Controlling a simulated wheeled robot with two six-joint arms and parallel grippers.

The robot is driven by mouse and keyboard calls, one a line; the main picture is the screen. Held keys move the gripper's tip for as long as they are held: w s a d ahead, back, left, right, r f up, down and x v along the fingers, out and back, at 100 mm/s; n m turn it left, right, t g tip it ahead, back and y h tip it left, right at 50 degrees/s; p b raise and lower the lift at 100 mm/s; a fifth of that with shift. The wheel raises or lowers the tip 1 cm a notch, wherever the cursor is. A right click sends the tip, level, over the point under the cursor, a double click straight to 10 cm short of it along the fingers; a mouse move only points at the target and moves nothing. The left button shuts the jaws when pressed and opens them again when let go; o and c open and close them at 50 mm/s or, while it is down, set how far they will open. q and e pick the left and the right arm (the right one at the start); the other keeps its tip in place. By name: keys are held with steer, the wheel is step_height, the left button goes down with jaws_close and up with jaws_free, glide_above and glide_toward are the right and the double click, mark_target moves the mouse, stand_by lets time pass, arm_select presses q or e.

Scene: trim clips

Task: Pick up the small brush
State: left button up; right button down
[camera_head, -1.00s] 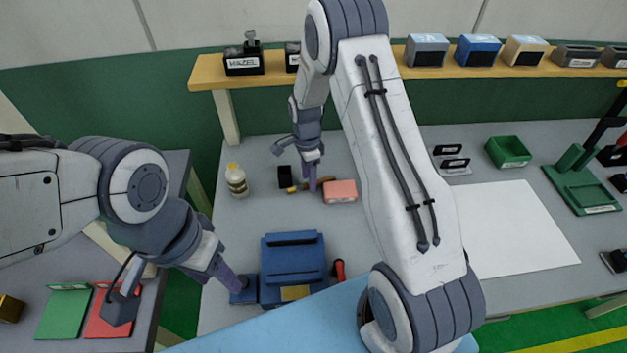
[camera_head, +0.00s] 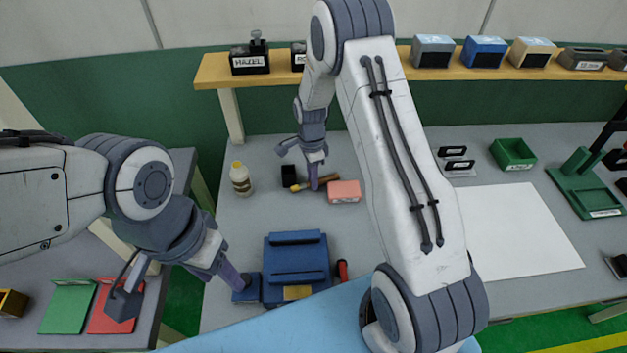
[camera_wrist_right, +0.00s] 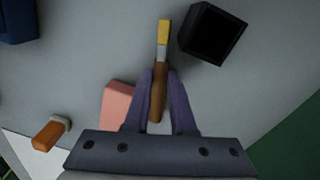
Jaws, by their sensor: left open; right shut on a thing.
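The small brush (camera_wrist_right: 159,72) has a brown handle, a silver band and yellow bristles. It also shows in the head view (camera_head: 328,179), low over or on the grey table; I cannot tell whether it touches. My right gripper (camera_head: 314,186) points down and is shut on the brush's handle. In the right wrist view its two purple fingers (camera_wrist_right: 160,75) lie either side of the handle, with the bristles beyond the tips. My left gripper (camera_head: 240,285) is open over a small blue block (camera_head: 246,294) at the table's front left; the fingertips are partly hidden.
A black open box (camera_wrist_right: 212,33) stands beside the bristles, and a pink block (camera_head: 344,191) lies close to the handle. A blue case (camera_head: 297,272) is in front. A white sheet (camera_head: 512,230) lies at right.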

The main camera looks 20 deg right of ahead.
steer(key=r, duration=0.1)
steer(key=r+b, duration=0.1)
steer(key=r, duration=0.1)
steer(key=shift+s+d+r, duration=0.2)
steer(key=shift+r, duration=0.1)
steer(key=s+d+r+b, duration=0.3)
steer(key=s+d+r, duration=0.3)
steer(key=s, duration=0.3)
steer(key=shift+d+r, duration=0.3)
